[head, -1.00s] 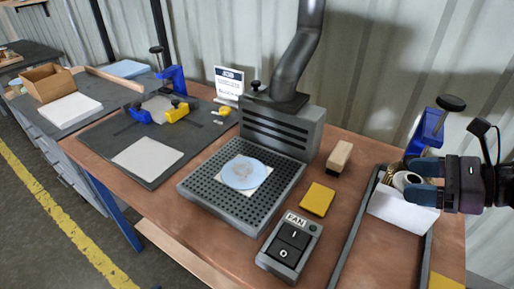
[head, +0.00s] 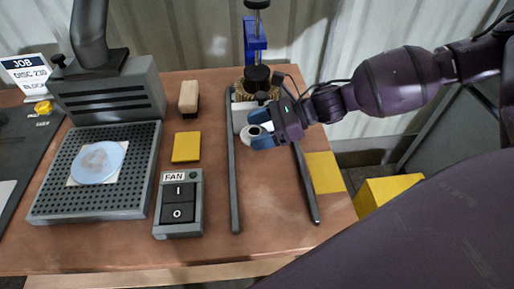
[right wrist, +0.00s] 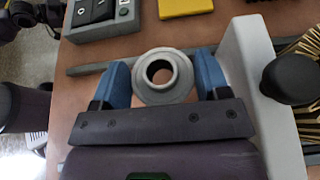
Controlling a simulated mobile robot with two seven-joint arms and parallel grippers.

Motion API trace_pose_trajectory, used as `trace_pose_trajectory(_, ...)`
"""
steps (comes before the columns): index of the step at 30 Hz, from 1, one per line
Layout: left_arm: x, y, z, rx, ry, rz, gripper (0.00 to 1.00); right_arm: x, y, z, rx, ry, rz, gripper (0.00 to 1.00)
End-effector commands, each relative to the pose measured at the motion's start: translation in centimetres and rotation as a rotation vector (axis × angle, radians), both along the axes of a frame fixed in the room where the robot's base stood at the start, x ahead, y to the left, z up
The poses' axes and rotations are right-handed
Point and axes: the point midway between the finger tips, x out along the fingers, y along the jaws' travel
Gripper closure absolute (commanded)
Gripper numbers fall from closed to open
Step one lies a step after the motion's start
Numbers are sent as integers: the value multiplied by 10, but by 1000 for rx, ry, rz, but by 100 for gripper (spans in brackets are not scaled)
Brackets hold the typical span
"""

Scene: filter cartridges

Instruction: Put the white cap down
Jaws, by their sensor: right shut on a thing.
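The white cap (head: 253,131) is a pale ring-shaped piece with a dark round hole. My right gripper (head: 260,140) is shut on it, with its blue fingers on either side. The cap also shows in the right wrist view (right wrist: 160,95), between the two fingertips, hole facing the camera. I cannot tell whether the cap touches the table. My left gripper is out of view.
Two dark rails (head: 235,170) run along the table, with bare wood between them. A fan switch box (head: 179,205), a yellow pad (head: 187,147) and a wooden-backed brush (head: 189,98) lie left.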

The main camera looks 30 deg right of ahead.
Motion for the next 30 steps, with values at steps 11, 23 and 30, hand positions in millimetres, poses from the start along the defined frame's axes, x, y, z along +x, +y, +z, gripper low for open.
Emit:
trace_pose_trajectory(11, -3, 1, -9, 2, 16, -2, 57, 0, 0, -38, 0, 3, 0, 54)
trace_pose_trajectory(23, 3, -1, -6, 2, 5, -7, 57, 0, 0, -66, 0, -1, 0, 54)
trace_pose_trajectory(30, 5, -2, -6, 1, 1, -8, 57, 0, 0, -68, 0, 0, 1, 54)
